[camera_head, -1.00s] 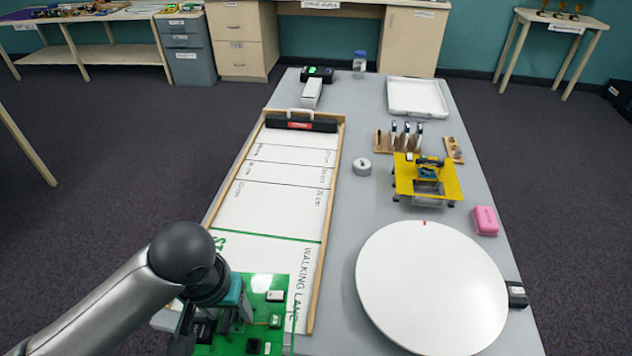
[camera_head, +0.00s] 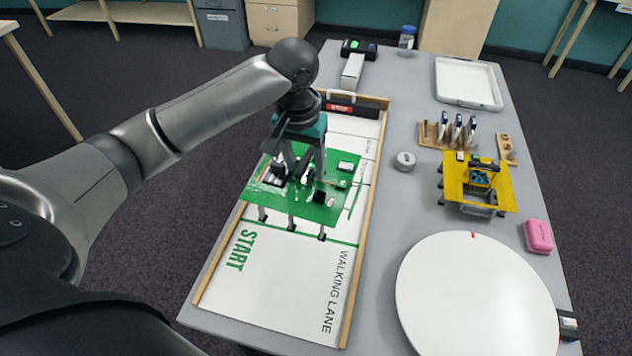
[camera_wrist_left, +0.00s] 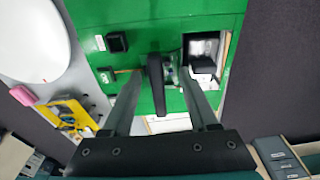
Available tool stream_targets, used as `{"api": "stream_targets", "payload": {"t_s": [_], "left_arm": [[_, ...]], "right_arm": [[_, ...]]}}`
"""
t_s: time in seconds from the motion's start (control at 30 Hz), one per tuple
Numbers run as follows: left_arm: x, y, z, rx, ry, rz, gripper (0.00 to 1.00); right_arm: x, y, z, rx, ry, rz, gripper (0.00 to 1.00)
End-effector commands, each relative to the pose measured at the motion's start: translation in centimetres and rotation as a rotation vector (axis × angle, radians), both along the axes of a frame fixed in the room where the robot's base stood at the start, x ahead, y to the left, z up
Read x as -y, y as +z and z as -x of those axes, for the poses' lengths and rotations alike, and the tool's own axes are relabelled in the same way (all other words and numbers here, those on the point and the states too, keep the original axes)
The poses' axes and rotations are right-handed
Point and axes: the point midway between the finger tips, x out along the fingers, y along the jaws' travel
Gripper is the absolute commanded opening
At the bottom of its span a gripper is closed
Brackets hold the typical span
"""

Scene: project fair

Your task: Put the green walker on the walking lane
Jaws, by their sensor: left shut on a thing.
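The green walker (camera_head: 290,205) is a flat green plate on thin legs with dark feet, carrying small black and white parts. It is over the walking lane (camera_head: 290,300), a white board with wooden rails, close to the green start line. My left gripper (camera_head: 300,172) reaches down from above and is shut on a part at the middle of the plate. The plate looks about level; whether its feet touch the lane I cannot tell. In the left wrist view the walker (camera_wrist_left: 130,20) lies under the fingers (camera_wrist_left: 160,75). My right gripper is not in view.
To the right are a white round disc (camera_head: 475,295), a yellow walker (camera_head: 500,197), a grey round object (camera_head: 405,161), a pink block (camera_head: 538,236), and a white tray (camera_head: 468,82). The lane's near part is clear.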

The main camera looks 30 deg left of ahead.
Motion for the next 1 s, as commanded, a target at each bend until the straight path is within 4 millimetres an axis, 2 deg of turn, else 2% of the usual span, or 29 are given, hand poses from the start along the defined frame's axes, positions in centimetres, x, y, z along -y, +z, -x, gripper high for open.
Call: {"api": "stream_targets", "payload": {"t_s": [0.03, 0.2, 0.33, 0.43, 0.57, 0.8, 1.0], "left_arm": [[-0.8, 1.4, -1.0, 0.007, 0.020, -0.003, 0.00], [-2.6, 4.0, -2.7, 0.005, 0.065, -0.001, 0.00], [-3.3, 5.2, -3.3, 0.003, 0.085, 0.000, 0.00], [-3.5, 5.0, -3.5, 0.000, 0.090, -0.001, 0.00], [-3.6, 2.8, -3.4, -0.004, 0.092, -0.001, 0.00], [-3.6, -3.6, -3.4, -0.003, 0.092, -0.002, 0.00], [-3.6, -8.2, -3.5, -0.001, 0.092, -0.002, 0.00]], "right_arm": [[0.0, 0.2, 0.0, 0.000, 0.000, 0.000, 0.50], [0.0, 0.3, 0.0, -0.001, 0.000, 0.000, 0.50], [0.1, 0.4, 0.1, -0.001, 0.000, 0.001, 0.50], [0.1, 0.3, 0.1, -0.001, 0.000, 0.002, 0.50], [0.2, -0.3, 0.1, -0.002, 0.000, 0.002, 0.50], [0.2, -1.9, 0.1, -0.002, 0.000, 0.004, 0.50], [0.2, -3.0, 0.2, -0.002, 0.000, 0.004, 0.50]]}}
